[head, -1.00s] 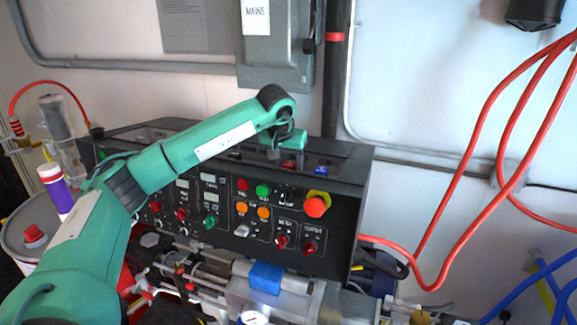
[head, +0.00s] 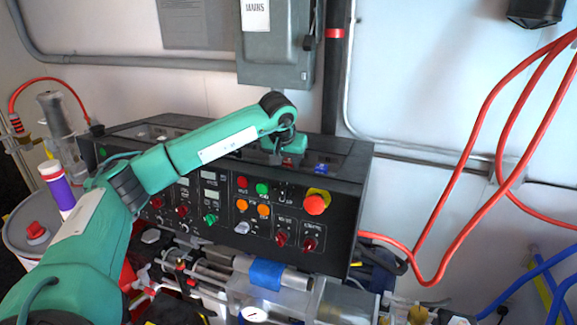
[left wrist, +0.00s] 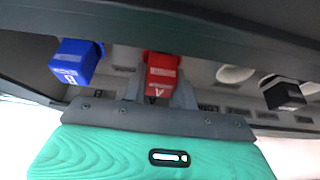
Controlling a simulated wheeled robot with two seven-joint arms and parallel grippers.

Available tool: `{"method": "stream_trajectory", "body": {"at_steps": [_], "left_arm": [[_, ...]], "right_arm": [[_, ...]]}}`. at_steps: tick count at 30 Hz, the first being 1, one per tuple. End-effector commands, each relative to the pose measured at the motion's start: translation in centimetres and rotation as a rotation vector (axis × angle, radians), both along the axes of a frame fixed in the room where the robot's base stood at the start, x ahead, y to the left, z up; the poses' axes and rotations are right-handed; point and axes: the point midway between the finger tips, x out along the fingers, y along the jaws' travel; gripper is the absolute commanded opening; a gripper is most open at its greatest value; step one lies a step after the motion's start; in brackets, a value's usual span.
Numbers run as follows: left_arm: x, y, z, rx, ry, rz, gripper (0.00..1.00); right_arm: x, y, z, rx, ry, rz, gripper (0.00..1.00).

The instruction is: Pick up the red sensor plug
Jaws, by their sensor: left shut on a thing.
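The red sensor plug (left wrist: 161,74) sits in the middle of the left wrist view, between the two grey fingers of my left gripper (left wrist: 157,92). The fingers are shut on the plug's sides. The plug is still at the panel's recess, and I cannot tell whether it has lifted at all. In the head view my left gripper (head: 284,158) is down in the recess on top of the black control console (head: 348,190), and it mostly hides the red plug. My right gripper is not in view.
A blue plug (left wrist: 76,61) stands left of the red one in the left wrist view, and a black plug (left wrist: 285,93) stands to the right. The recess edge is close to the fingers. A grey mains box (head: 276,52) hangs on the wall behind.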

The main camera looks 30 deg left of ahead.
Motion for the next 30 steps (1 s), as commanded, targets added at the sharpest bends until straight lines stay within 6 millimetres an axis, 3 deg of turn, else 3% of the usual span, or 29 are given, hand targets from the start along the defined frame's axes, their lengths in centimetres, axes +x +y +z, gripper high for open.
{"method": "stream_trajectory", "body": {"at_steps": [5,11,21,30], "left_arm": [[0.1,0.0,0.8,0.0,-0.003,0.0,0.06],[0.1,0.0,3.7,-0.002,-0.006,0.0,0.06],[0.1,-0.1,12.6,-0.002,-0.007,0.0,0.06],[0.1,-0.1,18.2,-0.002,-0.002,0.0,0.06]], "right_arm": [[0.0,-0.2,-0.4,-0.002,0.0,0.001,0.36],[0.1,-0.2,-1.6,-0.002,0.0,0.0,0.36],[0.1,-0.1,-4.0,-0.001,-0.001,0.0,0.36],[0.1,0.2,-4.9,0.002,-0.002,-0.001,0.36]]}}
